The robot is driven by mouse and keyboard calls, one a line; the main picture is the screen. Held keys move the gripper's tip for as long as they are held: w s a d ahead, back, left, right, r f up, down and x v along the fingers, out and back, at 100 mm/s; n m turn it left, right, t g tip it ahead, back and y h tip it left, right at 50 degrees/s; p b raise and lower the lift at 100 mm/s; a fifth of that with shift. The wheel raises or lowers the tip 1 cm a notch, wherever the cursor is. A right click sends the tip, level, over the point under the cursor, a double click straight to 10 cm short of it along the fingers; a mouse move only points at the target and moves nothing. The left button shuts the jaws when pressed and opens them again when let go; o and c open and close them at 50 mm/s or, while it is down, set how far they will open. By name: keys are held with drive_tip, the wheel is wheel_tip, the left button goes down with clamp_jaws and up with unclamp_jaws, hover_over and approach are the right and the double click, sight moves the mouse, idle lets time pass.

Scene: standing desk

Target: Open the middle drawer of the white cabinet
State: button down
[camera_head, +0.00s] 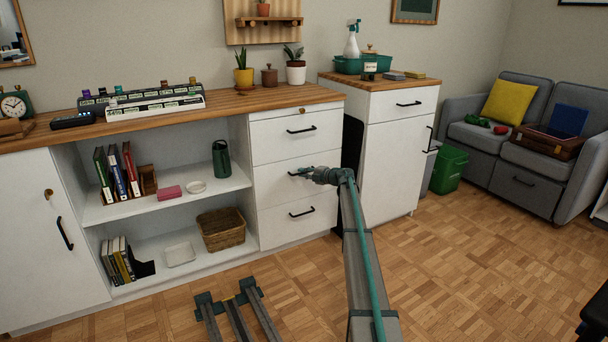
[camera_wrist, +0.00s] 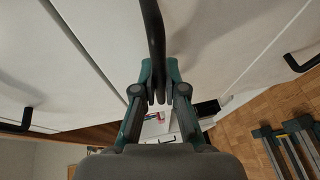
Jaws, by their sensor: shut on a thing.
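The white cabinet (camera_head: 256,192) has a stack of three drawers under a wooden top. The middle drawer (camera_head: 270,185) is the second of these and looks flush with its neighbours, though my arm hides its right part. Its black handle (camera_wrist: 153,35) runs between my fingers in the wrist view. My gripper (camera_head: 304,173) is at the front of the middle drawer; its fingers (camera_wrist: 160,85) are shut on the handle. The upper drawer's handle (camera_head: 301,130) and the lower drawer's handle (camera_head: 301,212) are free.
Open shelves left of the drawers hold books (camera_head: 118,172), a green bottle (camera_head: 221,158) and a wicker basket (camera_head: 220,229). A second white cabinet (camera_head: 386,150) stands to the right. A green bin (camera_head: 449,168) and a grey sofa (camera_head: 530,150) are farther right.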

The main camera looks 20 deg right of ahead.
drive_tip(key=s+d+p, duration=0.2)
drive_tip(key=s+p, duration=1.2)
drive_tip(key=s, duration=1)
drive_tip(key=shift+d, duration=0.15)
drive_tip(key=shift+s, duration=0.1)
drive_tip(key=c, duration=1.2)
unclamp_jaws()
drive_tip(key=shift+s+d, duration=0.1)
drive_tip(key=v, duration=1.1)
drive_tip(key=shift+s+d+r, duration=0.1)
drive_tip(key=shift+s+r, duration=0.05)
drive_tip(key=shift+s, duration=0.2)
